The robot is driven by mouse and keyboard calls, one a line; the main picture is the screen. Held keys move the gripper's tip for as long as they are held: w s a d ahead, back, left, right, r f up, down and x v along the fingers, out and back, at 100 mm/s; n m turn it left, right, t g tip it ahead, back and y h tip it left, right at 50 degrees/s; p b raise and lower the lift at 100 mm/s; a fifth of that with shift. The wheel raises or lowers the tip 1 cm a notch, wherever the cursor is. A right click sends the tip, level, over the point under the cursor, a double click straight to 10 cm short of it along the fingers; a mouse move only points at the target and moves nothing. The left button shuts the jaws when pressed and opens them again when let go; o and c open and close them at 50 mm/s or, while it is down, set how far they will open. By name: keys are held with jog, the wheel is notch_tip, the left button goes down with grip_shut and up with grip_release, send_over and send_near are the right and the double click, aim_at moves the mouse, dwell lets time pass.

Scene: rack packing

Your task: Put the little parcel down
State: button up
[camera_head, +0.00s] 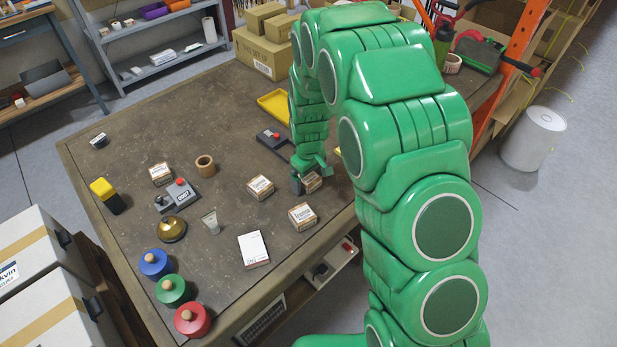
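My gripper (309,180) is low over the right part of the brown worktable (228,125). A little cardboard parcel (313,183) sits between its fingers, which appear closed on its sides. The arm and fingers hide part of this parcel. Whether its underside touches the tabletop cannot be told from this view. Similar little parcels stand on the table: one (260,187) left of my gripper, one (302,216) nearer the front edge, and one (160,173) farther left.
A white box (253,249), a tube (210,222), a brass bell (172,229) and a grey device with a red button (178,196) stand left of my gripper. A black device (272,138) and yellow tray (275,105) lie behind. The table's right edge is close.

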aim_at(308, 177)
jog(key=shift+r, duration=0.1)
notch_tip(308, 177, up, 12)
jog(key=s+d+r+m, duration=0.3)
jog(key=s+d+r, duration=0.4)
jog(key=s+r, duration=0.25)
jog(key=s+d+r+m, duration=0.2)
jog(key=s+d, duration=0.1)
jog(key=s, duration=0.6)
jog(key=s+d+r+m+g, duration=0.1)
jog(key=s+d+r+m, duration=0.1)
jog(key=s, duration=0.8)
jog(key=s+d+r+m, duration=0.2)
jog(key=s+d, duration=0.2)
jog(key=s, duration=0.5)
jog(key=shift+s+d+r+g, duration=0.2)
jog(key=shift+s+r+g, duration=0.1)
jog(key=shift+r+g, duration=0.1)
